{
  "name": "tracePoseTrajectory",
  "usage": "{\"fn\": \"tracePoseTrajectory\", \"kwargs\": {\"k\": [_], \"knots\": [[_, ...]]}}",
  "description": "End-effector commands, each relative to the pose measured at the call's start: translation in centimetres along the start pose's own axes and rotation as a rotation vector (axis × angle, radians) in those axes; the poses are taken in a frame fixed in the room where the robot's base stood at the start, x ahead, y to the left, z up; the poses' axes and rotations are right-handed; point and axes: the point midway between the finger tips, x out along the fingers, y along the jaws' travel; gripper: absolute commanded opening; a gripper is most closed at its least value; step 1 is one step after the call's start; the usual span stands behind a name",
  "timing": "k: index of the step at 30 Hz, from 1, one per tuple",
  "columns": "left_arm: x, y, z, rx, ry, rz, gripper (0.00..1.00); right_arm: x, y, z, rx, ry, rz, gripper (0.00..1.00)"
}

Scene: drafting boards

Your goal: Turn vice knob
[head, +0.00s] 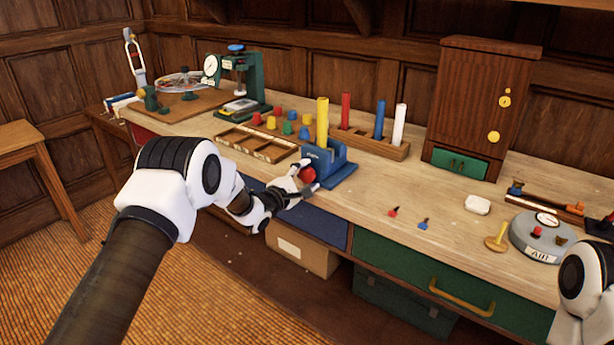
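The blue vice (336,166) stands at the front edge of the workbench with a yellow rod (322,120) upright in it. Its round red knob (308,174) faces the front left. My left gripper (307,177) is at the knob, one finger above and one below it. The fingers are apart by about the knob's width; I cannot tell whether they press on it. My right arm shows only in part at the right edge, and its gripper is out of view.
A wooden rack (370,143) with coloured rods is behind the vice. A sectioned wooden tray (257,142) and coloured pegs lie to its left. A tall wooden cabinet (483,95) stands at the back right.

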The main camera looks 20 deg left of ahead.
Motion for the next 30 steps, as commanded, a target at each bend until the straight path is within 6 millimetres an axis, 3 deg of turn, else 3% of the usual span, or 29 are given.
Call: {"fn": "tracePoseTrajectory", "kwargs": {"k": [17,30], "knots": [[-0.6,0.1,-0.1,-0.001,0.002,0.001,0.73,0.0,0.0,0.0,0.000,0.000,0.000,0.40],[-7.5,0.1,0.0,-0.001,0.001,0.001,0.73,0.0,0.0,0.0,0.000,0.000,0.000,0.40]]}}
